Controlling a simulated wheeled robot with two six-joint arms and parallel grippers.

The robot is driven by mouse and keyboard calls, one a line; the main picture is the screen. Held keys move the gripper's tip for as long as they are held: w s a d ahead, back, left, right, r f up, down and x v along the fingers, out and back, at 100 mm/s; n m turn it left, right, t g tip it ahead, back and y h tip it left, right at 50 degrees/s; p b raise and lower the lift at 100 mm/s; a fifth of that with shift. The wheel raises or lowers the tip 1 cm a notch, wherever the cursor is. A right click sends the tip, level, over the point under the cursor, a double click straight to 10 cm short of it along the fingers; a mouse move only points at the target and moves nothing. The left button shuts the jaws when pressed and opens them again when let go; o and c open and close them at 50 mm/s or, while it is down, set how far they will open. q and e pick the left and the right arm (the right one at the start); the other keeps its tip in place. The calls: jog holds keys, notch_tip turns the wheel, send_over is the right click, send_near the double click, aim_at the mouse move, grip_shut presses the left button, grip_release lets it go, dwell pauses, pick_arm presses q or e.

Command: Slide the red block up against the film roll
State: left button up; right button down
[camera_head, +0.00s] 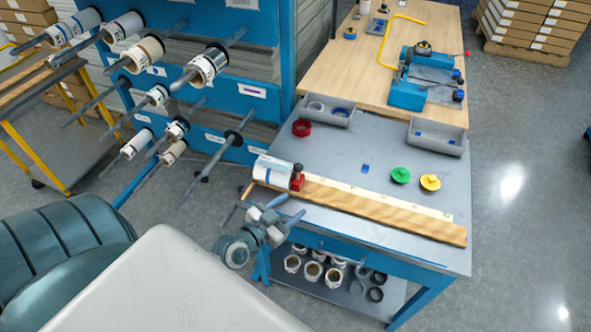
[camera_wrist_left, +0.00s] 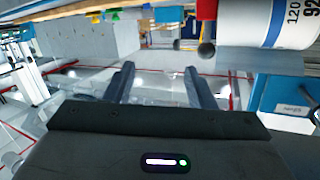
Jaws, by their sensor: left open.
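The white film roll (camera_head: 272,172) with a blue stripe lies at the near left end of the grey table; it also shows at the upper right of the left wrist view (camera_wrist_left: 275,25). The red block (camera_head: 298,183), with a dark knob on top, stands just right of the roll's end. It shows partly at the top of the left wrist view (camera_wrist_left: 207,10). A gap between block and roll is too small to tell. My left gripper (camera_head: 293,205) is open and empty, on the near side of the block, apart from it. It also shows in the left wrist view (camera_wrist_left: 159,68).
A wooden rail with a pale strip (camera_head: 380,212) runs along the table's near edge. Green (camera_head: 400,175) and yellow (camera_head: 430,182) discs, a red ring (camera_head: 302,128) and grey trays (camera_head: 436,138) lie behind. A blue roll rack (camera_head: 245,60) stands at left. The middle tabletop is mostly clear.

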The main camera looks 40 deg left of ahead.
aim_at(295, 171)
pick_arm(q)
jog(key=w+a+n+t+y, duration=0.1)
jog(key=a+n+t+y, duration=0.15)
jog(key=a, duration=0.35)
jog(key=shift+m+g, duration=0.35)
jog(key=w, duration=1)
jog(key=shift+w+r, duration=0.2)
jog(key=shift+w, duration=0.2)
jog(key=shift+c, duration=0.2)
grip_shut()
